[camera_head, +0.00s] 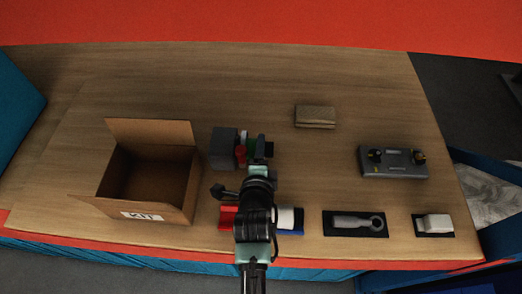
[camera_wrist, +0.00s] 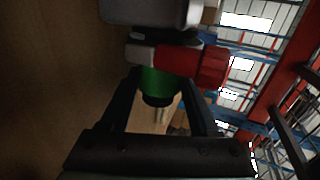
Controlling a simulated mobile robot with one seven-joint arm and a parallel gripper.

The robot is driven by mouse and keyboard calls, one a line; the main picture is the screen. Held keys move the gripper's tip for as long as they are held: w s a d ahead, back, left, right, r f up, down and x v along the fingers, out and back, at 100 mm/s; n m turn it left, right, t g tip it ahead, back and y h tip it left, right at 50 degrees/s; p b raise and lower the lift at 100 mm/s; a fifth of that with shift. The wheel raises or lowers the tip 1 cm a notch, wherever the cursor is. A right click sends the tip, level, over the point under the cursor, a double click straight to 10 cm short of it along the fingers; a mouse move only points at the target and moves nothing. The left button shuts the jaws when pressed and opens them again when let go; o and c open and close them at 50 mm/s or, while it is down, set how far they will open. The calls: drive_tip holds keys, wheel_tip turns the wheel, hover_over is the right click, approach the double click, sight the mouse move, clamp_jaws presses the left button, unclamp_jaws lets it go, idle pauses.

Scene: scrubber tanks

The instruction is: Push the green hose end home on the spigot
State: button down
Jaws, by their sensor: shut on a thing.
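The green hose end (camera_wrist: 160,82) is between the two fingers of my gripper (camera_wrist: 160,88) in the wrist view, and the gripper is shut on it. A dark ring and a pale rod show on its near side. Its far end lies against or very close to a fitting with a grey part and a red part (camera_wrist: 213,65). The spigot itself is hidden, so I cannot tell how far the hose end sits on it. In the head view my gripper (camera_head: 260,150) is right of the grey block (camera_head: 223,148), with a little green (camera_head: 252,145) showing beside it.
An open cardboard box marked KIT (camera_head: 157,216) stands at the left. A tan block (camera_head: 315,124) lies behind, and a grey device with knobs (camera_head: 393,162) is at the right. A grey ring-ended tool (camera_head: 355,221) and a white block (camera_head: 436,222) lie along the front edge.

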drive_tip(key=shift+a+b, duration=0.4)
drive_tip(key=shift+a, duration=0.5)
drive_tip(key=shift+c, duration=0.4)
unclamp_jaws()
drive_tip(key=shift+o, duration=0.2)
drive_tip(key=shift+s+f, duration=0.1)
drive_tip(key=shift+s+d+f, duration=0.1)
drive_tip(key=shift+f, duration=0.15)
drive_tip(key=shift+s+r, duration=0.15)
drive_tip(key=shift+s, duration=0.45)
drive_tip(key=b+v, duration=0.1)
drive_tip(key=v, duration=0.5)
drive_tip(key=r+v, duration=0.1)
drive_tip(key=v, duration=0.4)
drive_tip(key=shift+s+r+b, duration=0.15)
drive_tip(key=shift+b, duration=0.25)
